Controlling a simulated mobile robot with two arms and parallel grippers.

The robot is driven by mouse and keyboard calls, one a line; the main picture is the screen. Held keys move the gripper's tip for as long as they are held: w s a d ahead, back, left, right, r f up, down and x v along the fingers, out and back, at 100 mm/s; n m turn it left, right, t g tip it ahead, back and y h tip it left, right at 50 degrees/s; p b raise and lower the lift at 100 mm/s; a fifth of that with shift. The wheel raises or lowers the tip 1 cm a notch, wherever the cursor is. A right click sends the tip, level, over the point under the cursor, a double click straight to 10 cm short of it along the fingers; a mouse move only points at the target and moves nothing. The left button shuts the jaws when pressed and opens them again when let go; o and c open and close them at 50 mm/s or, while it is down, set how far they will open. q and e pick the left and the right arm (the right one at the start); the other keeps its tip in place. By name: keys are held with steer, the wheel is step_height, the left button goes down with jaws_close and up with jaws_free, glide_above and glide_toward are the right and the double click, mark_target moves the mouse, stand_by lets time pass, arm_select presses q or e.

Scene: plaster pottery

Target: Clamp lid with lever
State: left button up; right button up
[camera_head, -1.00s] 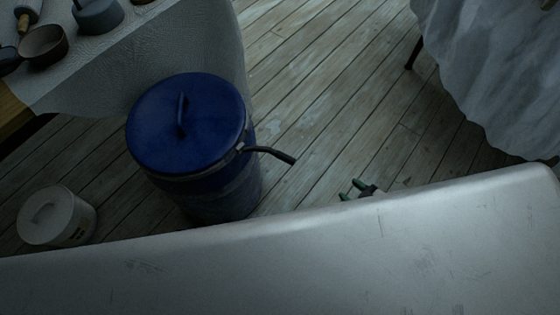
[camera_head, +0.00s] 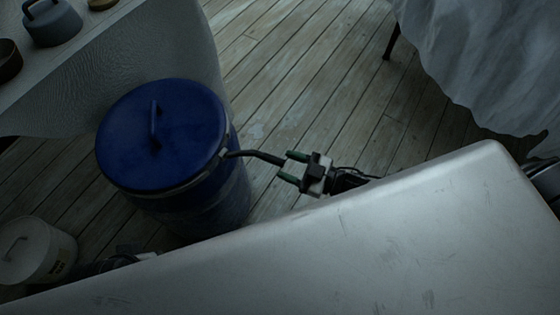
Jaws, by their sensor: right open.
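A blue drum (camera_head: 205,208) stands on the floor, with a blue lid (camera_head: 160,135) on top that has an arched handle. A dark lever (camera_head: 252,155) sticks out to the right from the band at the lid's rim. My right gripper (camera_head: 286,165) is open, its two green-tipped fingers pointing left. The lever's free end lies between or just beside the fingertips; contact cannot be told. Dark and white parts, seemingly of my left arm or gripper (camera_head: 125,260), show at lower left beside the drum; the fingers cannot be made out.
A small white lidded bucket (camera_head: 35,250) stands at lower left. A cloth-covered table (camera_head: 150,50) with pots is behind the drum at left. Another draped table (camera_head: 470,60) is at upper right. Bare plank floor (camera_head: 310,80) lies between them.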

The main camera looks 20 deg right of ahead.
steer(key=shift+x, duration=1.4)
jaws_close()
